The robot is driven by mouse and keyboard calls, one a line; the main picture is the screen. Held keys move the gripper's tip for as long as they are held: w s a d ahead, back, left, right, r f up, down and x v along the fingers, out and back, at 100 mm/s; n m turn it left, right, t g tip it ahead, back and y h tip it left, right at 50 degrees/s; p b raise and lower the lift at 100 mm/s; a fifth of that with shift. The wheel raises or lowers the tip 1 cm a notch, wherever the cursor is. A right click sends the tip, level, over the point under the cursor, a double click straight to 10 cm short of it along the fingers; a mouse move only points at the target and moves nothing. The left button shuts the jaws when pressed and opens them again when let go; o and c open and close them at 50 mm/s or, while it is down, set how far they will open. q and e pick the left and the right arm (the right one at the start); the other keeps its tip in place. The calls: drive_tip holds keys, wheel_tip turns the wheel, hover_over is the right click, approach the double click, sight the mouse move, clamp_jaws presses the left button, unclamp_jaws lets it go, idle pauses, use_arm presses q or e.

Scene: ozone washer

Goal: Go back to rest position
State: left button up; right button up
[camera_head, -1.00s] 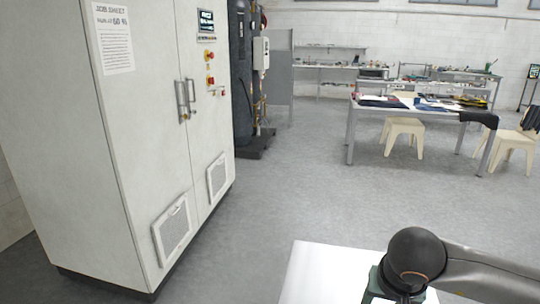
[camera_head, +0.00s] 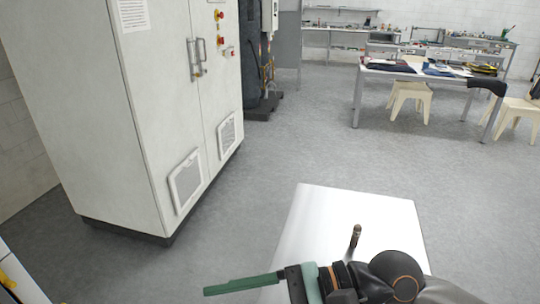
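My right gripper (camera_head: 240,286) shows at the bottom centre, its arm coming in from the right. Its green fingers point left and are seen edge-on, so I cannot tell whether they are apart or together. No object shows at the fingertips. The wrist and gripper are in front of the lower part of a white table (camera_head: 320,215). My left gripper is not in view.
A small dark brown upright piece (camera_head: 355,237) shows against the white table, close to my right wrist. A tall white cabinet (camera_head: 160,110) stands at the left. A work table (camera_head: 400,71) and stools (camera_head: 409,93) stand farther back. Grey floor (camera_head: 300,140) between is clear.

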wheel_tip(320, 180, up, 8)
drive_tip(key=w+r+m+t+y, duration=0.1)
drive_tip(key=w+m+t+y, duration=0.1)
drive_tip(key=m+t+y, duration=0.35)
drive_tip(key=w+d+r+m+t+h, duration=0.1)
drive_tip(key=w+d+m+t+h, duration=0.15)
drive_tip(key=m+t, duration=0.4)
drive_tip(key=w+d+m+t+h, duration=0.1)
drive_tip(key=w+d+m+t, duration=0.25)
drive_tip(key=m, duration=0.65)
drive_tip(key=w+d+r+m+t+h, duration=0.1)
drive_tip(key=w+d+m+t+h, duration=0.2)
drive_tip(key=m, duration=0.5)
drive_tip(key=w+d+f+m+t+h, duration=0.1)
drive_tip(key=w+d+f+m+h, duration=0.3)
drive_tip(key=d+f+m+h, duration=1.15)
drive_tip(key=s+f+m+g, duration=0.4)
drive_tip(key=f+m+g, duration=0.1)
drive_tip(key=f+m, duration=0.35)
drive_tip(key=s+d+f+m+g+y, duration=0.15)
drive_tip(key=s+f+m+g, duration=0.45)
drive_tip(key=s+f+g, duration=0.75)
drive_tip(key=a+f+t+y+p, duration=0.1)
drive_tip(key=a+f+t+p, duration=0.2)
drive_tip(key=f+t, duration=0.6)
drive_tip(key=shift+w+a+y, duration=0.25)
drive_tip(key=shift+a+y, duration=0.05)
drive_tip(key=shift+a, duration=0.15)
